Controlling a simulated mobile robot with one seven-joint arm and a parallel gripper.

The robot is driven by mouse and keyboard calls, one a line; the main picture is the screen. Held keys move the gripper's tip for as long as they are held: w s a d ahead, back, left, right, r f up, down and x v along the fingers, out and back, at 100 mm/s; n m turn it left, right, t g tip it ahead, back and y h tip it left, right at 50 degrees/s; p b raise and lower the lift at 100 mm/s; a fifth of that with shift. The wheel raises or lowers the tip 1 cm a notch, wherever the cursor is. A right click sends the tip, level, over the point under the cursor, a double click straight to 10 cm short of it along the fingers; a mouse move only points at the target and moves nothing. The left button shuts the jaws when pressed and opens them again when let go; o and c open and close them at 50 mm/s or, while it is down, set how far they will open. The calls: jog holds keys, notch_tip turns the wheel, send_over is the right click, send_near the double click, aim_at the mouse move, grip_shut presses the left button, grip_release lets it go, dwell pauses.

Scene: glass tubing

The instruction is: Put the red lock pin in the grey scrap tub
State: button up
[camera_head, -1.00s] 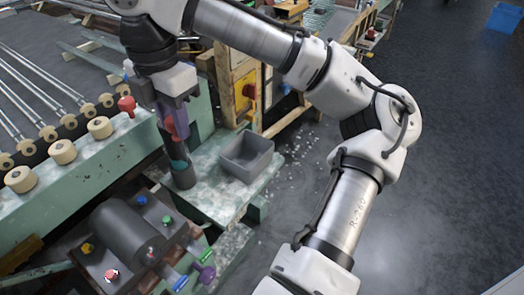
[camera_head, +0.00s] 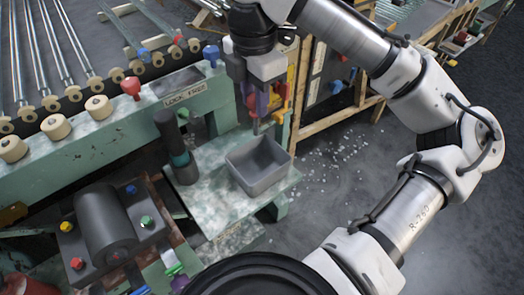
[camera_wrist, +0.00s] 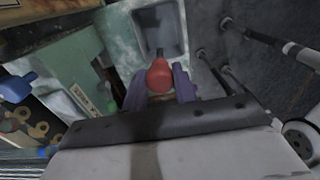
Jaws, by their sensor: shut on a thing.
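The red lock pin (camera_wrist: 159,75) sits between the purple fingers of my gripper (camera_wrist: 172,85) in the wrist view, with its dark shaft pointing away from the wrist. In the head view my gripper (camera_head: 257,104) is shut on it, and a bit of its red head (camera_head: 251,100) shows beside a purple finger. The grey scrap tub (camera_head: 240,178) stands open on the pale green shelf, just below and in front of my gripper. The tub also shows beyond the pin in the wrist view (camera_wrist: 183,38). The pin is above the tub's far side, apart from it.
A dark upright cylinder with a teal band (camera_head: 180,150) stands left of the tub. Another red knob (camera_head: 131,87) and a blue knob (camera_head: 211,53) are on the green machine behind. A wooden-framed panel (camera_head: 311,90) stands right of my gripper.

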jog(key=f, duration=1)
jog(key=shift+w+d, duration=0.15)
jog(key=shift+d, duration=0.05)
jog(key=shift+f+b, duration=0.45)
jog(key=shift+f, duration=1.95)
jog(key=o, duration=0.5)
jog(key=shift+f, duration=0.15)
jog(key=o, duration=0.5)
jog(key=shift+c, duration=0.2)
notch_tip(320, 180, up, 12)
jog(key=shift+r+p, duration=0.2)
jog(key=shift+p, duration=0.2)
